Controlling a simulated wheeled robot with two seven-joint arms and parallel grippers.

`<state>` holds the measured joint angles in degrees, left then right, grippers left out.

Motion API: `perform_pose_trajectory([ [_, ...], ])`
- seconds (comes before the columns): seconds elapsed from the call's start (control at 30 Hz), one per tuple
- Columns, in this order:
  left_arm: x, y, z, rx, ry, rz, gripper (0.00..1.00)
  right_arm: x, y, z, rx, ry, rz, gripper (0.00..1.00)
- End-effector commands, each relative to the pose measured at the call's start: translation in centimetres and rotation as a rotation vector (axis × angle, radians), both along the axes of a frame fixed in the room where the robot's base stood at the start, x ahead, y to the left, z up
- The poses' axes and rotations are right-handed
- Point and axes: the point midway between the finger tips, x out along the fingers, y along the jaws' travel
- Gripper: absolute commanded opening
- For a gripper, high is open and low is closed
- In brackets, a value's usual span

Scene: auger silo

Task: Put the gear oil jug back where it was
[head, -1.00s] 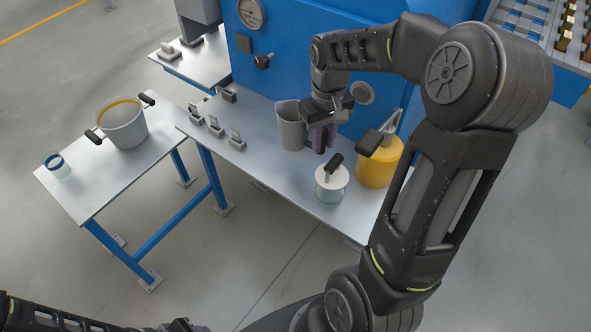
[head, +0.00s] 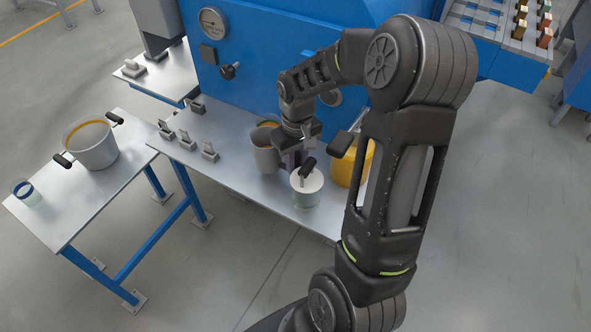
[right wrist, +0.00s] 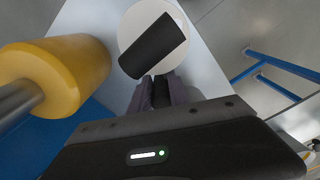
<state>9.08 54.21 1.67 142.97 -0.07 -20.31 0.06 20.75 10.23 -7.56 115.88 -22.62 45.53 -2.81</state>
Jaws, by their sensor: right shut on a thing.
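The grey gear oil jug (head: 266,157) is at the bench in the head view, with orange-brown oil showing inside its rim. My right gripper (head: 291,158) is on its right side, shut on it, seemingly at the handle, which the fingers hide. The jug looks about upright, its base on or just above the bench top (head: 228,172); I cannot tell which. My left gripper is out of view.
A glass jar with a white lid and black handle (head: 307,183) stands close in front of my right gripper. Several small switches stand left, before the blue machine (head: 275,40). A pot (head: 92,149) is on the left table.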

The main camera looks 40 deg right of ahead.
Motion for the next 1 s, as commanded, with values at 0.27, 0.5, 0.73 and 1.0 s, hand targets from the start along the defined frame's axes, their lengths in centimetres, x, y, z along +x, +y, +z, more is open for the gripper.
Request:
perform_pose_trajectory([
  [0.27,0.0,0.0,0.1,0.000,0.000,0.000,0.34,0.0,0.0,-0.8,0.000,0.001,0.000,0.00],
  [0.5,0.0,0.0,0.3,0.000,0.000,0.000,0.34,0.0,0.0,-3.6,0.000,0.001,0.000,0.00],
  [0.73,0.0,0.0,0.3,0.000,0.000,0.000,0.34,0.0,0.0,-3.7,0.000,-0.002,-0.001,0.00],
  [1.0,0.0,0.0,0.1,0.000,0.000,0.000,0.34,0.0,0.0,-3.9,0.000,0.000,0.000,0.31],
])
